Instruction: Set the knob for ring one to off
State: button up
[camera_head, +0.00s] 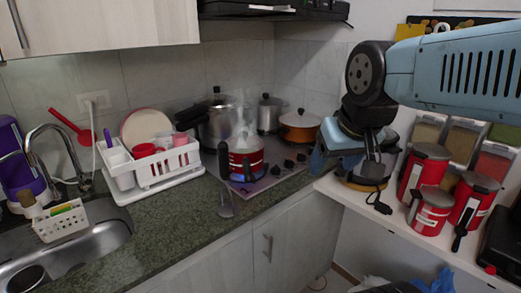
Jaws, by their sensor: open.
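The cooktop (262,185) is a dark purplish panel in the counter corner. Several small dark knobs (289,164) sit along its right side, near the counter's front edge. They are too small for me to read their settings or tell which belongs to ring one. My gripper (372,172) hangs from my blue arm at the right, over the white shelf and to the right of the knobs. It is open and apart from the knobs. Its fingertips are hard to make out.
Steel pots (216,122) and an orange pot (299,127) stand behind. A dark utensil (225,190) lies at the counter's front. A white dish rack (150,165) and the sink (95,235) are left. Red canisters (428,170) crowd the white shelf (400,215) at right.

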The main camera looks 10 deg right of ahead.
aim_at(275, 170)
jog(key=z, duration=0.05)
jog(key=k, duration=1.6)
jog(key=u, duration=0.4)
jog(key=i, duration=1.7)
jog(key=z, duration=0.6)
